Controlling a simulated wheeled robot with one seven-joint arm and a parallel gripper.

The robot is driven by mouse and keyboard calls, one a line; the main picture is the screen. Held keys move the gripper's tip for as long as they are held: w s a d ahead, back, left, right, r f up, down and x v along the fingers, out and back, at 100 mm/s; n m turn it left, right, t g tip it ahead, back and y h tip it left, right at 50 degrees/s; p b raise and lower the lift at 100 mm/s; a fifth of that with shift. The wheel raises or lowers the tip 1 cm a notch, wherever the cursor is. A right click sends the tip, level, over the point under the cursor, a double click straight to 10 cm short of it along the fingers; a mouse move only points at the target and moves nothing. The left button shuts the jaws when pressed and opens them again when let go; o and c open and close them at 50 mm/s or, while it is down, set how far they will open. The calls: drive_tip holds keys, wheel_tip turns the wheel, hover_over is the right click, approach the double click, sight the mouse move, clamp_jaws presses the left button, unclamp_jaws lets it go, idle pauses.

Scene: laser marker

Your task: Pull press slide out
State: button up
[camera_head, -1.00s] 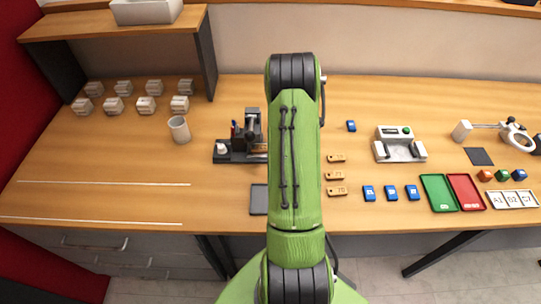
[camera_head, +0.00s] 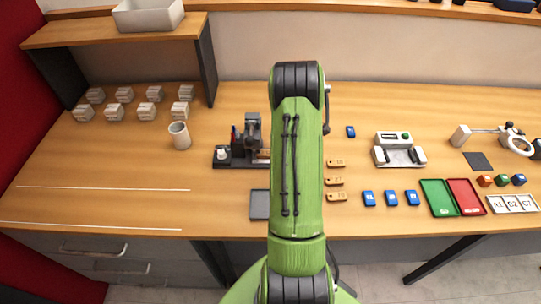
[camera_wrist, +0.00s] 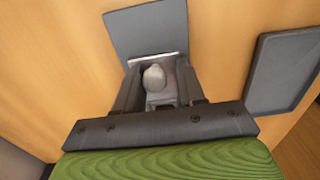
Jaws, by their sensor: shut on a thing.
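The press (camera_head: 252,132) stands at the middle of the table, a dark base with an upright column and a white knob at its left end. My arm covers its right side in the head view, and my gripper is hidden there. In the wrist view my gripper (camera_wrist: 157,72) is shut on a small pale grey rounded part (camera_wrist: 154,78), which looks like the handle of the press slide. It sits between the two dark fingers, in front of a grey plate (camera_wrist: 146,28) with a white edge. How far out the slide stands cannot be told.
A dark flat tray (camera_head: 260,205) lies in front of the press and partly behind my arm. A white cup (camera_head: 179,136) stands to the left. Wooden tags (camera_head: 336,181) and blue pieces (camera_head: 391,198) lie to the right. The left front of the table is mostly clear.

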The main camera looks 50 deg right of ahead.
drive_tip(key=shift+s+d+f, duration=0.15)
drive_tip(key=shift+s+d, duration=0.8)
drive_tip(key=shift+s, duration=0.05)
drive_tip(key=shift+s+d+f, duration=0.1)
drive_tip(key=shift+s+d, duration=0.8)
drive_tip(key=shift+s, duration=0.1)
drive_tip(key=o, duration=0.5)
drive_tip(key=shift+c, duration=0.2)
drive_tip(key=shift+o, duration=0.8)
drive_tip(key=shift+w+f, duration=0.1)
drive_tip(key=shift+f, duration=0.05)
wheel_tip(320, 180, up, 7)
drive_tip(key=p, duration=0.4)
drive_tip(key=shift+d+r, duration=0.15)
drive_tip(key=shift+r, duration=0.05)
